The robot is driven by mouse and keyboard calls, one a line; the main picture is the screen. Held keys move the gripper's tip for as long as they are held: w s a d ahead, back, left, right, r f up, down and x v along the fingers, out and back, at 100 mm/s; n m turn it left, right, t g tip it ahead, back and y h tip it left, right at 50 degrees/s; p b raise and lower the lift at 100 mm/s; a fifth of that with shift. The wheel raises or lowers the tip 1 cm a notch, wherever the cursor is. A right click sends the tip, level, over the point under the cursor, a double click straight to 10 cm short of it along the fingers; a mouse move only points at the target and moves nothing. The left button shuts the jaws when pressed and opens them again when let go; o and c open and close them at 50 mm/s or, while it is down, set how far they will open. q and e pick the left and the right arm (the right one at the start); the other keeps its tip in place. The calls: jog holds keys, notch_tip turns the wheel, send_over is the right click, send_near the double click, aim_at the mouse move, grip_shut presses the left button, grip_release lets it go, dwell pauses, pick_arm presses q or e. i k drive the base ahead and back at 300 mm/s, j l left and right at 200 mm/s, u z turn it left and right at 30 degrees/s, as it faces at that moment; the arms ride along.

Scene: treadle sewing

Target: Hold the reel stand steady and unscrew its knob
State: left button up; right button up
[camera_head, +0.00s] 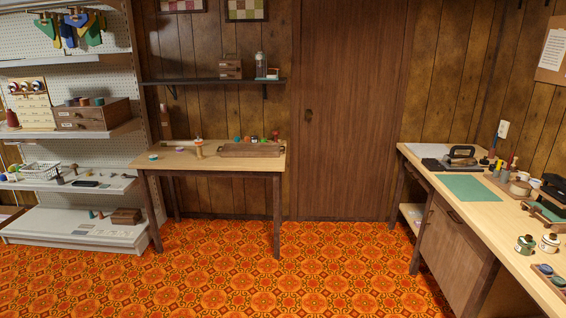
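What looks like the reel stand (199,150) stands upright on the small wooden table (225,160) by the back wall. It is a small, light wooden post with a round part near its top. It is too small and far off to tell the knob from the rest. Neither of my grippers is in view.
A wooden tray (250,150) lies on the table's right, with small coloured items behind it. White shelves (75,220) with boxes and tools stand at the left. A long workbench (525,225) runs along the right. The patterned floor (320,265) between is clear.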

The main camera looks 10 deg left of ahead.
aim_at(200, 157)
jog(key=i, duration=1.65)
jog(key=i+l+u, duration=0.1)
jog(key=i+u, duration=0.25)
jog(key=i, duration=0.2)
jog(key=i+l+u, duration=0.25)
jog(key=i+u, duration=0.15)
jog(key=i, duration=0.15)
jog(key=i+l+u, duration=0.35)
jog(key=i+l, duration=0.1)
jog(key=i, duration=0.05)
